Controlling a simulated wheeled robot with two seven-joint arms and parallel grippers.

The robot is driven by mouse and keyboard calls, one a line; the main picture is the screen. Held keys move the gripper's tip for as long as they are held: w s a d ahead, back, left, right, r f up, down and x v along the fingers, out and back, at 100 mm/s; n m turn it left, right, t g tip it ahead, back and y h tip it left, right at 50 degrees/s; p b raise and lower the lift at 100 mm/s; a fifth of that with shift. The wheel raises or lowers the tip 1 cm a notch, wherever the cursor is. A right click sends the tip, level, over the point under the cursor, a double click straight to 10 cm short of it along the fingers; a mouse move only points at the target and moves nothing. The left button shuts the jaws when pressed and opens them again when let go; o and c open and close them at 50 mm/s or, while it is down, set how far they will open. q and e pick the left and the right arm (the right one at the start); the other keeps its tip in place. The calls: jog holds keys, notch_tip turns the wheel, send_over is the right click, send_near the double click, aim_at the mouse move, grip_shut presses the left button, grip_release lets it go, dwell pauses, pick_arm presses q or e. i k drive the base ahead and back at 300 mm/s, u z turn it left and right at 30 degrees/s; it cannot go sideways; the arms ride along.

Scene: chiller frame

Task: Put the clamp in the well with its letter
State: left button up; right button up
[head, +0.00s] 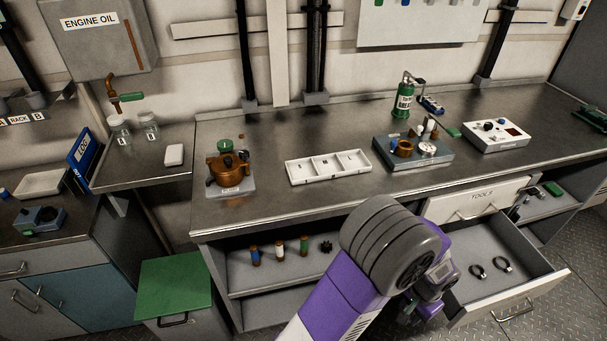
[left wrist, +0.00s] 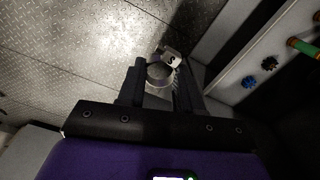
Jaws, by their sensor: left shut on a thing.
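My left gripper (head: 428,302) is beside the open drawer; my own forearm hides part of it in the head view. In the left wrist view, the left gripper (left wrist: 160,90) is shut on a round metal clamp (left wrist: 160,74) with a pale tag that seems to read S. The clamp is held above the floor. A white tray with three wells (head: 328,180) lies on the bench; its small marks are not readable. Two dark ring clamps, one at left (head: 478,271) and one at right (head: 503,264), lie in the drawer. My right gripper is not in view.
The open drawer (head: 535,283) juts out at the right. A copper-coloured pot on a stand (head: 230,170) is left of the tray, and a blue-grey fixture (head: 412,158) is right of it. Several small parts stand on the shelf below. The bench front is clear.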

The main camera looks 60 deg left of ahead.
aim_at(302, 173)
jog(key=u, duration=1.4)
